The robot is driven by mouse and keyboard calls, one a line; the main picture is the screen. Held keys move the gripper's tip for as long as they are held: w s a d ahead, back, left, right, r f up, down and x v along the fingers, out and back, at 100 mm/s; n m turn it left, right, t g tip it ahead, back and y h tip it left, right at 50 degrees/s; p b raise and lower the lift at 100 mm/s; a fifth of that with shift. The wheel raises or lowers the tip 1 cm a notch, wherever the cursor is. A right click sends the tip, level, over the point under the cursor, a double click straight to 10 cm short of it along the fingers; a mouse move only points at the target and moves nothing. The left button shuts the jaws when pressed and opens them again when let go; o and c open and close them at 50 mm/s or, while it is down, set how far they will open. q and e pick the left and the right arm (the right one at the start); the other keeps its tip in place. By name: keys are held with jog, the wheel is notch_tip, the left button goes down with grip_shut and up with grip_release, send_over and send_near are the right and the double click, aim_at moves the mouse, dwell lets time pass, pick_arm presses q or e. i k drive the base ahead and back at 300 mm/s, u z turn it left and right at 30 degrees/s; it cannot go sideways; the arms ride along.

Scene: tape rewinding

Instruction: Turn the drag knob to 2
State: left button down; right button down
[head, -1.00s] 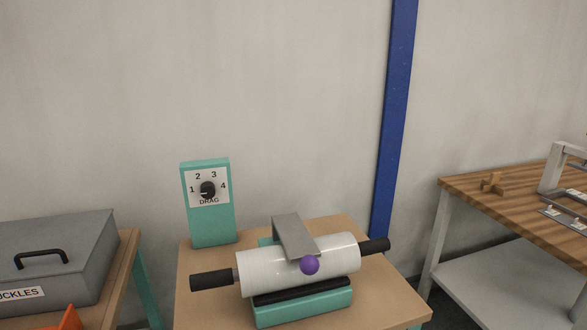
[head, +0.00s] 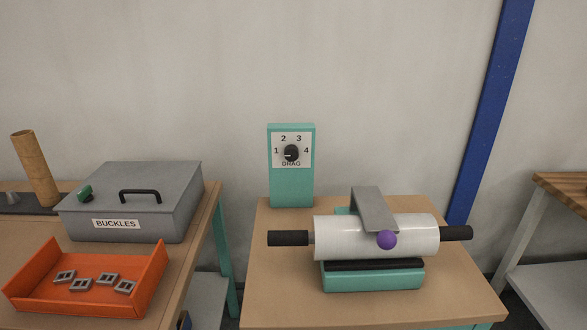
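The plate is on the front of an upright teal box (head: 292,190) at the back of the middle table. A light mark on the knob appears to point left, near the 1. The knob is small, so its exact angle is hard to read. Neither of my grippers is in view, and nothing touches the knob.
In front of the box, a white roll (head: 345,236) with black handles sits on a teal base (head: 375,278) under a grey bracket (head: 373,208). A grey buckles box (head: 165,222) and an orange tray (head: 88,305) are left. The table's front left (head: 275,300) is bare.

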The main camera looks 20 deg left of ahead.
aim_at(291, 152)
jog(key=u, duration=1.4)
jog(key=k, duration=0.5)
jog(key=z, duration=0.3)
